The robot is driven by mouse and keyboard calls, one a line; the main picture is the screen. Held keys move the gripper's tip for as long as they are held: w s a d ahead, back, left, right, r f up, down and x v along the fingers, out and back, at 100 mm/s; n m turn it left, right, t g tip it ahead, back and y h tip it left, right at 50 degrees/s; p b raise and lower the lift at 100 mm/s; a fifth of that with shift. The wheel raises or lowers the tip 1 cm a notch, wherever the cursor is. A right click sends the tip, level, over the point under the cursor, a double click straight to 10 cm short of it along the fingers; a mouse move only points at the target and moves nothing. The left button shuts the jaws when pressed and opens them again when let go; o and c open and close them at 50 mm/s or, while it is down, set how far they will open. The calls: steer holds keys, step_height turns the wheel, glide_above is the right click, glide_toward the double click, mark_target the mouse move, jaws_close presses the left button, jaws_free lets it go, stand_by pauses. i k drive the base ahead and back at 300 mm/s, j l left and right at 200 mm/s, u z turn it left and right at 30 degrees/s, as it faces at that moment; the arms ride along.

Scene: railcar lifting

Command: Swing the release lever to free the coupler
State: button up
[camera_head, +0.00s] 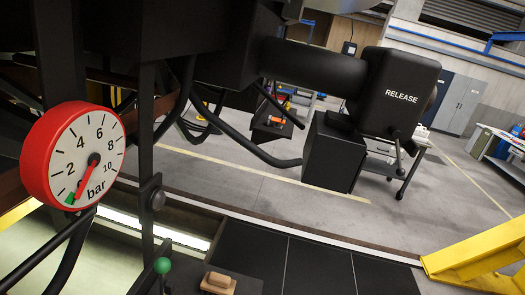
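The coupler (320,72) is a dark assembly with a thick horizontal tube. It ends at the right in a black block marked RELEASE (399,98). A black box hangs below the tube. A thin lever with a green ball knob (163,265) stands upright at the bottom, left of centre; I cannot tell whether it is the release lever. A curved black bar or hose (250,148) runs under the assembly to the black box. My gripper is not in view.
A red pressure gauge (72,157) marked bar is at the left, its needle at the low end. A wooden-topped block (217,284) lies at the bottom. Yellow framework (475,258) is at the lower right. Open grey floor (290,205), benches and cabinets lie beyond.

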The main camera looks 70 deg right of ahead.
mark_target(399, 155)
steer(key=z, duration=2.55)
